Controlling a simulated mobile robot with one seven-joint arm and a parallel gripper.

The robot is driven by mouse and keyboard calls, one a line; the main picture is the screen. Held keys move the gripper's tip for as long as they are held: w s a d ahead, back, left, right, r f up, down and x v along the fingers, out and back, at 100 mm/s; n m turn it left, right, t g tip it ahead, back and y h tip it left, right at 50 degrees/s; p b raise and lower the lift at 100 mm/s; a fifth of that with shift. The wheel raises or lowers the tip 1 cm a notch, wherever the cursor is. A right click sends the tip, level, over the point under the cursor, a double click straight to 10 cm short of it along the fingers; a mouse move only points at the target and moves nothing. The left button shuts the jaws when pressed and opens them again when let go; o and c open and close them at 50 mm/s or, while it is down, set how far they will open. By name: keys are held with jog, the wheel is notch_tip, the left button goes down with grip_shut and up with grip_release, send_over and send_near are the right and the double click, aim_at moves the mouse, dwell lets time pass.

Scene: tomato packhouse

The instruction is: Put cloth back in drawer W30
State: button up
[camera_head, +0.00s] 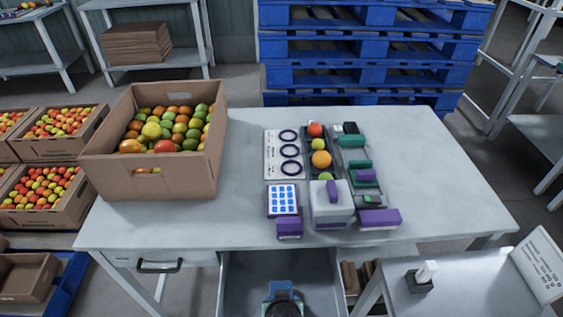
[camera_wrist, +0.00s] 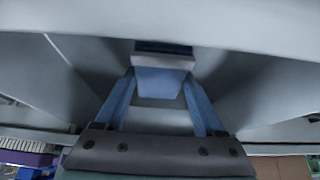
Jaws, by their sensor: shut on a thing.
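The open drawer (camera_head: 239,282) is pulled out below the table's front edge, with grey inner walls; no W30 label is readable. In the head view my gripper (camera_head: 282,290) is low over or inside this drawer, partly cut off by the picture's bottom edge. In the wrist view my gripper (camera_wrist: 160,75) has its blue fingers closed on a blue-grey piece, apparently the cloth (camera_wrist: 160,84). Grey drawer surfaces surround it. I cannot tell whether the cloth touches the drawer floor.
The table (camera_head: 430,165) carries a box of mixed tomatoes (camera_head: 150,175), a purple-ringed card (camera_head: 271,165), a keypad (camera_head: 283,199) and a grey-purple device (camera_head: 331,208). A shut drawer with a black handle (camera_head: 160,266) is at left. A side table (camera_head: 465,285) stands close at right.

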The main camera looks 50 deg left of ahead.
jog(key=shift+f+b, duration=0.35)
jog(key=shift+f, duration=0.2)
jog(key=o, duration=1.3)
jog(key=shift+r, duration=0.1)
jog(key=shift+r+p, duration=0.3)
jog(key=p+v, duration=0.3)
jog(key=v, duration=0.9)
jog(key=shift+r, duration=0.25)
jog(key=shift+w, duration=0.1)
